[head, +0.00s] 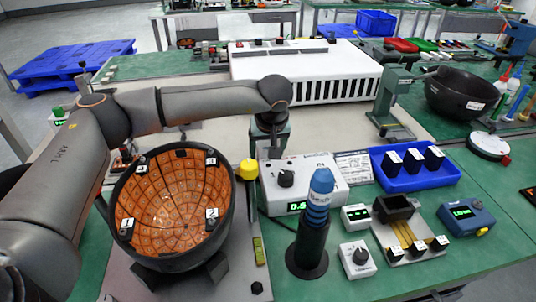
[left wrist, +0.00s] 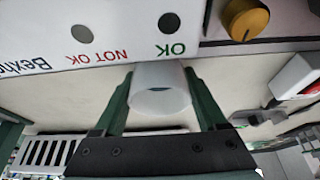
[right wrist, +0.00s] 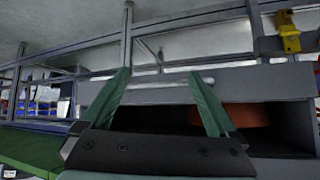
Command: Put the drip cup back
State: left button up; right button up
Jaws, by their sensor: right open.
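A whitish, translucent cup (left wrist: 160,92), which looks like the drip cup, sits between the two green fingers of my left gripper (left wrist: 158,78) in the left wrist view. The fingers touch it on both sides, so the gripper is shut on it. In the head view my left gripper (head: 269,145) points down behind the white box with the dial and display (head: 300,185); the cup is hidden there. My right gripper (right wrist: 160,78) is open and empty in the right wrist view, facing a grey frame with a dark opening.
A white panel marked OK and NOT OK (left wrist: 105,35) is close by the cup. An orange-lined bowl (head: 172,205), a dark stand with a blue top (head: 313,245) and a blue tray (head: 405,182) stand around. The beige surface behind the white box is mostly clear.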

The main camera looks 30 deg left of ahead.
pick_arm(q)
jog(key=shift+r, duration=0.1)
jog(key=c, duration=1.1)
